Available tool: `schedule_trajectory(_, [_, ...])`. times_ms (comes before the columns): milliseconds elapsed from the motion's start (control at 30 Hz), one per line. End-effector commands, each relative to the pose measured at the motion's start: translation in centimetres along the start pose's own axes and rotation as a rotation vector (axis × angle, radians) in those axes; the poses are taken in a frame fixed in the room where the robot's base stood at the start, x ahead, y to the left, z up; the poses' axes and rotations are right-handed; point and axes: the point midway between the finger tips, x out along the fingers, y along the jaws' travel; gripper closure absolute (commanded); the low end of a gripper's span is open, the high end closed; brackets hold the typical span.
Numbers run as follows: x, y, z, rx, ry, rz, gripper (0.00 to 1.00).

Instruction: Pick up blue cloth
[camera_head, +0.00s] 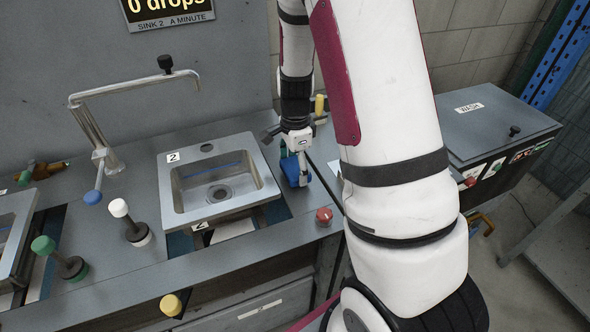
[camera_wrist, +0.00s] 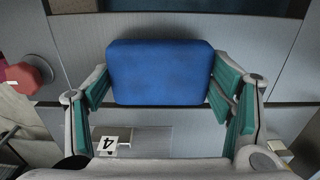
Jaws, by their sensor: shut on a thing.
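The blue cloth (camera_wrist: 160,73) is a folded, rounded block in the wrist view, between the two green-padded fingers of my gripper (camera_wrist: 160,85). The fingers press against its left and right sides. In the head view the blue cloth (camera_head: 292,172) shows just right of the sink, below my gripper (camera_head: 296,160). My arm comes down from above. I cannot tell whether the cloth still touches the counter.
A metal sink (camera_head: 170,200) marked 2 sits left of my gripper. A red knob (camera_head: 324,215) stands on the counter near the front edge, and it also shows in the wrist view (camera_wrist: 24,77). A grey wash box (camera_head: 490,115) stands at the right. A tall faucet (camera_head: 92,130) is at the left.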

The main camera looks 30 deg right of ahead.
Motion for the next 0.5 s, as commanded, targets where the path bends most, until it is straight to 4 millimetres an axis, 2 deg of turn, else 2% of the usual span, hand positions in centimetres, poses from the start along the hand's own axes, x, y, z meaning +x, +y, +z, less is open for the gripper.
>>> schedule_trajectory(133, [-2.3, -0.1, 0.1, -0.003, 0.0, -0.006, 0.49])
schedule_trajectory(500, [-2.8, 9.1, -1.4, 0.002, -0.001, -0.001, 0.49])
